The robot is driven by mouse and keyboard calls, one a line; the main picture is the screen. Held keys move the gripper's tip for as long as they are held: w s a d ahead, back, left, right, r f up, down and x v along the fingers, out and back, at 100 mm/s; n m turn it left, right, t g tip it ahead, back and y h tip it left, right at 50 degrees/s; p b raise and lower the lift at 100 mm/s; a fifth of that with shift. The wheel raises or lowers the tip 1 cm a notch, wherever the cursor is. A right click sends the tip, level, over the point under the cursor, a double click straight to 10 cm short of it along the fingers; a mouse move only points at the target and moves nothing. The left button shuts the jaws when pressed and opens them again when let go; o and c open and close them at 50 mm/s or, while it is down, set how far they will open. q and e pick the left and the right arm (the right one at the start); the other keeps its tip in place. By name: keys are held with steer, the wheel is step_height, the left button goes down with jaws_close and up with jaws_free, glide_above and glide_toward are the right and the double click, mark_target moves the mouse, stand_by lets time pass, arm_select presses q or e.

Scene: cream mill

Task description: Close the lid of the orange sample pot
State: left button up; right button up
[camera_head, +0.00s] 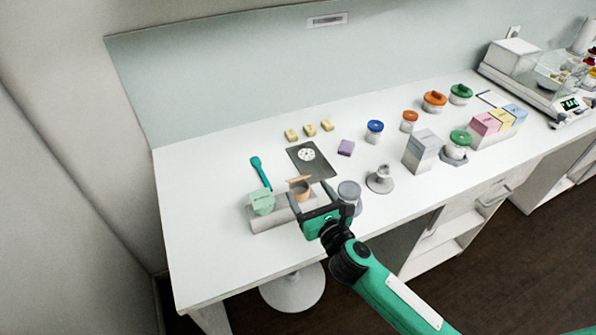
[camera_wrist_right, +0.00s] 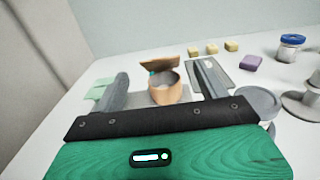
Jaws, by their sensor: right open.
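The orange sample pot (camera_head: 301,193) stands in a grey block on the white bench. Its flat orange lid (camera_head: 298,179) is hinged up and tilted open, as the right wrist view also shows with the lid (camera_wrist_right: 158,62) above the pot (camera_wrist_right: 166,91). My right gripper (camera_head: 309,190) is open and empty. In the right wrist view its two fingers stand on either side of the pot in the picture. I cannot tell whether either finger touches it. My left gripper is not in view.
A pale green pot (camera_head: 262,202) stands in the same grey block (camera_head: 272,220), left of the orange one. A teal scoop (camera_head: 260,172) and dark plate (camera_head: 325,166) lie behind. A grey round-topped item (camera_head: 349,192) stands close to the right. The bench's left part is clear.

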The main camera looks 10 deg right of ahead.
mark_target(299, 178)
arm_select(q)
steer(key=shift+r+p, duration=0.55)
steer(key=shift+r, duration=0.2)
arm_select(e)
steer(key=x, duration=0.7)
steer(key=shift+w+f, duration=0.1)
steer(key=shift+w, duration=0.15)
steer(key=shift+c, duration=0.4)
steer(key=c, duration=0.9)
steer(key=shift+f+b, duration=0.15)
steer(key=shift+b, duration=0.3)
steer(key=t+b, duration=0.1)
steer(key=b, duration=0.4)
steer(key=t+b, duration=0.1)
steer(key=b, duration=0.3)
steer(key=shift+s+f+t+y+b, duration=0.3)
steer(key=shift+s+f+y+b, duration=0.1)
steer(key=t+b, duration=0.1)
steer(key=b, duration=0.4)
steer(key=shift+s+d, duration=0.1)
steer(key=shift+s, duration=0.05)
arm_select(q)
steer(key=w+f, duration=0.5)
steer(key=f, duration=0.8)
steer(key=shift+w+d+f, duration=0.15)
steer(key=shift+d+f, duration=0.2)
arm_select(e)
steer(key=shift+r, duration=0.15)
